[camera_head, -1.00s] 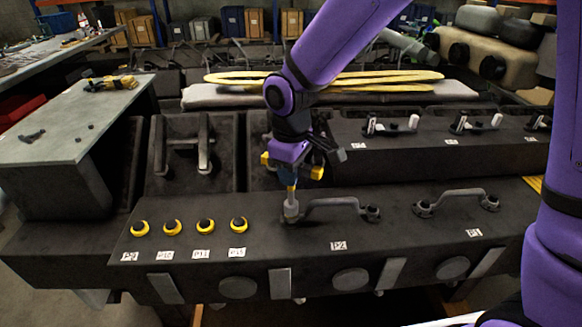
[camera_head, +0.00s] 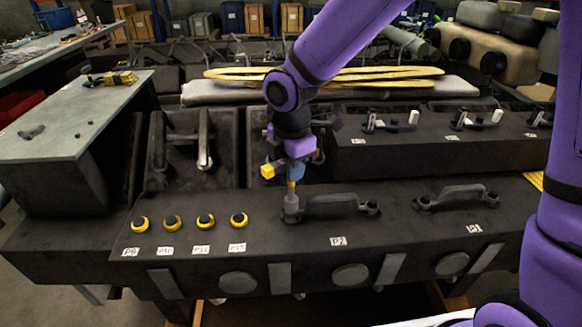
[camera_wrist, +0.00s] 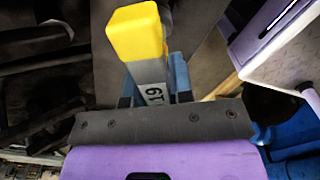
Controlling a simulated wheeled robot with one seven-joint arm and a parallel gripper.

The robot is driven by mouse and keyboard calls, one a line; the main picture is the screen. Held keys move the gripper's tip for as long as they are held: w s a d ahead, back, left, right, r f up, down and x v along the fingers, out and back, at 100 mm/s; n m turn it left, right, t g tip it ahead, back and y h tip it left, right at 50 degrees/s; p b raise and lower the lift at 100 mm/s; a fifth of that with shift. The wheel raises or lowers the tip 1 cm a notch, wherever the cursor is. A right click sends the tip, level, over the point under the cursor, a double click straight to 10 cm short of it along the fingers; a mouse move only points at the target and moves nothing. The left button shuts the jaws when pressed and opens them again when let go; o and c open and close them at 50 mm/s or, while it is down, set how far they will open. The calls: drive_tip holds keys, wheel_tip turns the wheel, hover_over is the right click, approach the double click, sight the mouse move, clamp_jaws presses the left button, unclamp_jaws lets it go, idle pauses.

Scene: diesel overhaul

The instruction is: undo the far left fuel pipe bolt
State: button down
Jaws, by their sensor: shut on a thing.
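My gripper (camera_head: 294,168) is shut on a socket wrench with a yellow handle end (camera_head: 267,171) and a grey socket (camera_head: 291,209). In the wrist view, the wrench's yellow end (camera_wrist: 137,33) and a grey part marked 19 show between the blue fingers (camera_wrist: 150,88). The wrench stands about upright, its socket down over the left end of the grey fuel pipe (camera_head: 337,202) above the P2 label. The bolt at that end is hidden by the socket. A second fuel pipe (camera_head: 455,192) lies to the right above the P1 label.
Brackets (camera_head: 391,121) sit on the raised ledge behind. A grey bench (camera_head: 70,135) at the left holds small parts. A yellow-topped pad (camera_head: 460,91) lies behind my arm.

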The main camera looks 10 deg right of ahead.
drive_tip(key=n, duration=1)
drive_tip(key=shift+n, duration=0.3)
drive_tip(key=n, duration=1)
drive_tip(key=shift+r+n, duration=0.1)
drive_tip(key=shift+n, duration=0.3)
drive_tip(key=shift+r, duration=0.1)
